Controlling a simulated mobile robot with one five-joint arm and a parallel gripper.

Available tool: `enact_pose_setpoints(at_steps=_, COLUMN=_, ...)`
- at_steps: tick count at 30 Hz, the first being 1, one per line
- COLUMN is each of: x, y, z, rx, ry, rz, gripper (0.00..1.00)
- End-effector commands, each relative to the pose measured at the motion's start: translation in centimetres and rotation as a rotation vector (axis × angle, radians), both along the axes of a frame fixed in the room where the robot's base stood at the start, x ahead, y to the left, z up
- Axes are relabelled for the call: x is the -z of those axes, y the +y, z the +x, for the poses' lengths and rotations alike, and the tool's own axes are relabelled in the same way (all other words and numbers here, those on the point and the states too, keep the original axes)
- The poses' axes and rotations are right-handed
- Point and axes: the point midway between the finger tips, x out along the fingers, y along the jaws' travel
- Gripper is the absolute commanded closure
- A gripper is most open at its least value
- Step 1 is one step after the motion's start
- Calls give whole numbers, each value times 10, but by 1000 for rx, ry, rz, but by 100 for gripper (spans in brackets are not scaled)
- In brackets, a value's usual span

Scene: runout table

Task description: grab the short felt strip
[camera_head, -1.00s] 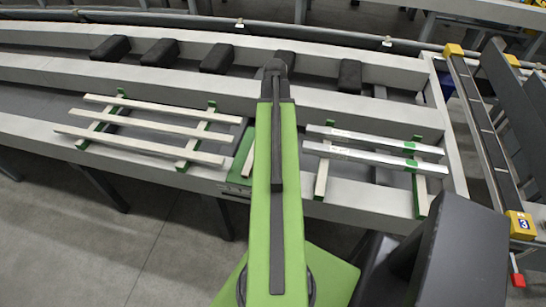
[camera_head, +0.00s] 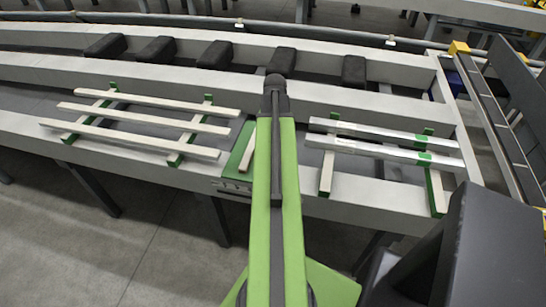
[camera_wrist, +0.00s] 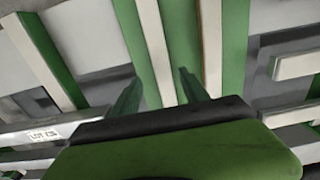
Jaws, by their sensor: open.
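A green plate (camera_head: 236,151) lies on the grey table beside my arm, with a short pale strip (camera_head: 247,153) on it. In the wrist view the green plate (camera_wrist: 181,35) bears two pale strips, a left one (camera_wrist: 156,45) and a right one (camera_wrist: 210,40). I cannot tell which is felt. My gripper (camera_wrist: 160,77) is open, with its two green fingers apart. In the wrist view the left strip runs between the fingers and the right strip lies just right of them. I see no contact. In the head view my arm hides the gripper and part of the plate.
Long pale strips (camera_head: 143,117) rest on green-tipped cross pieces at the left. Silver bars (camera_head: 385,151) rest on similar supports at the right; one bears a label in the wrist view. Dark blocks (camera_head: 155,50) sit in the channel behind.

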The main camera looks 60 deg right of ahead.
Motion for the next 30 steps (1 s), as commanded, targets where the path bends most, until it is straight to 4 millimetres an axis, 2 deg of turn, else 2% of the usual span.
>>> enact_pose_setpoints(at_steps=6, x=40, y=1, z=3, rx=0, ry=0, rz=0, gripper=47)
enact_pose_setpoints(at_steps=9, x=51, y=1, z=3, rx=0, ry=0, rz=0, gripper=47)
enact_pose_setpoints(at_steps=17, x=48, y=1, z=3, rx=1, ry=0, rz=0, gripper=49)
enact_pose_setpoints(at_steps=27, x=48, y=1, z=2, rx=1, ry=0, rz=0, gripper=93)
enact_pose_setpoints(at_steps=29, x=48, y=1, z=2, rx=1, ry=0, rz=0, gripper=100)
enact_pose_setpoints(at_steps=30, x=48, y=1, z=2, rx=1, ry=0, rz=0, gripper=100)
